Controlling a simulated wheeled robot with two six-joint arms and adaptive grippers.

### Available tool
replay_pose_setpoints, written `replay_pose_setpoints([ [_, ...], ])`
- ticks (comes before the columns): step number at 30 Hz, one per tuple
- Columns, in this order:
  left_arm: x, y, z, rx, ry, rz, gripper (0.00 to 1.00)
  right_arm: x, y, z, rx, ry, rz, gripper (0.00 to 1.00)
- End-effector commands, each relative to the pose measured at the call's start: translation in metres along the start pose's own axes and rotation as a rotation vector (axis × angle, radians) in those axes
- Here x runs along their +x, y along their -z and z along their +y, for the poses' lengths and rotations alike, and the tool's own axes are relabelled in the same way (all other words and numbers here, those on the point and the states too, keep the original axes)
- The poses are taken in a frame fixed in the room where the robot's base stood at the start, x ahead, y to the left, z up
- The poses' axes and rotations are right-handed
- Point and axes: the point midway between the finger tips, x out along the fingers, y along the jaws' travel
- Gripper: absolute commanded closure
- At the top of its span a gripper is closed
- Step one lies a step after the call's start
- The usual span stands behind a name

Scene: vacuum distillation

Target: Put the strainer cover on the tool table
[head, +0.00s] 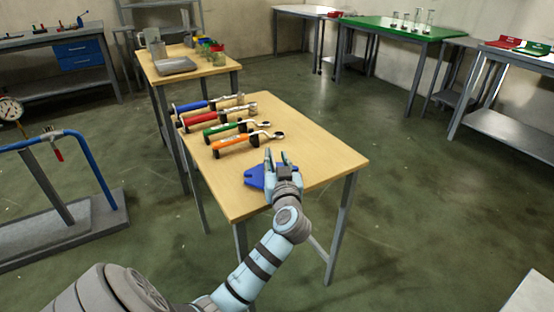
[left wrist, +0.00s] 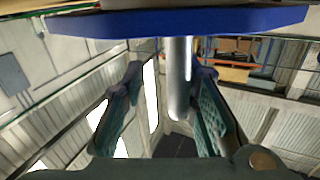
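The blue strainer cover (head: 257,177) lies at the near end of the wooden tool table (head: 320,157), partly hidden by my left gripper. My left gripper (head: 281,157) is at the cover, with its two fingers apart. In the left wrist view the cover (left wrist: 180,22) spans the top as a blue plate, and a grey metal rod (left wrist: 180,80) projects from it. The rod is between the spread fingers of the left gripper (left wrist: 165,85), closer to the right-hand finger, with a clear gap to the left-hand one. My right gripper is not in view.
Several wrenches with blue, red, green and orange (head: 236,147) handles lie in a row farther up the tool table. A second wooden table (head: 213,66) with a metal tray stands behind. A blue pipe frame (head: 92,162) stands at left. The tool table's right side is bare.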

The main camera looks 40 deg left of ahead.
Motion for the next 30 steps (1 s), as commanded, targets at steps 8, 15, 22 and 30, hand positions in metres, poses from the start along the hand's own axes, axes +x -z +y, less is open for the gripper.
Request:
replay_pose_setpoints([
  [8, -0.035, 0.0, 0.001, -0.003, -0.002, -0.003, 0.71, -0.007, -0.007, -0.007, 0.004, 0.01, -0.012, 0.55],
  [15, -0.074, 0.001, 0.0, -0.002, -0.001, 0.001, 0.71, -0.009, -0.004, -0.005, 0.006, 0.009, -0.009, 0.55],
  [22, -0.075, 0.001, 0.0, -0.001, 0.0, 0.003, 0.69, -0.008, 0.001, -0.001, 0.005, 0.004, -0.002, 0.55],
  [30, -0.075, 0.001, 0.0, -0.001, 0.0, 0.003, 0.26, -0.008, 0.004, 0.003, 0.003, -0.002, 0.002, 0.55],
])
